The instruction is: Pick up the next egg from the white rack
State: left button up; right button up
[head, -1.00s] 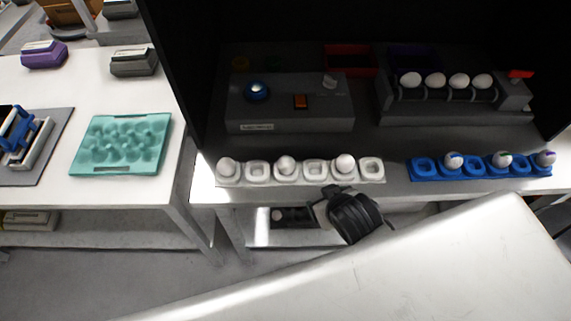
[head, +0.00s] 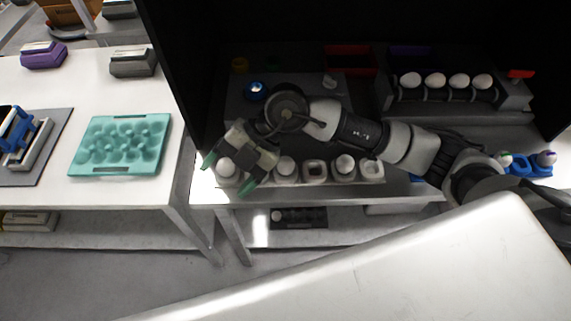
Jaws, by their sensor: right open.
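The white rack (head: 330,181) lies along the front edge of the dark workbench. White eggs stand in its left-end slot (head: 225,168), its third slot (head: 286,164) and its fifth slot (head: 345,162). The fourth and sixth slots are empty. My right gripper (head: 227,174) is open, with green-tipped fingers on either side of the left-end egg as seen from above. I cannot tell whether they touch it. The gripper covers most of the second slot. My left gripper is not in view.
A blue rack (head: 530,168) with marked eggs sits to the right, partly hidden by my right arm. Behind are a grey control box (head: 238,110) and a roller stand (head: 400,110) with several eggs. A teal egg tray (head: 120,170) lies on the left white table.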

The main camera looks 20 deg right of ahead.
jog(key=w+d+f+t+h, duration=0.1)
jog(key=w+d+f+h, duration=0.15)
jog(key=d+h, duration=0.2)
jog(key=m+t+h, duration=0.1)
jog(key=m+h, duration=0.2)
jog(key=h, duration=0.2)
send_over(286, 160)
jog(key=shift+s, duration=0.3)
jog(key=f, duration=0.3)
jog(key=f+p, duration=0.1)
jog(key=f, duration=0.1)
jog(key=shift+w+d, duration=0.15)
jog(key=shift+d, duration=0.15)
jog(key=shift+a+f+p, duration=0.1)
jog(key=shift+f+p, duration=0.3)
jog(key=shift+f, duration=0.1)
jog(key=f, duration=0.2)
jog(key=f+p, duration=0.1)
jog(key=shift+w+a+f, duration=0.15)
jog(key=shift+a+f, duration=0.1)
jog(key=shift+f, duration=0.5)
jog(key=shift+c, duration=0.2)
jog(key=c, duration=0.6)
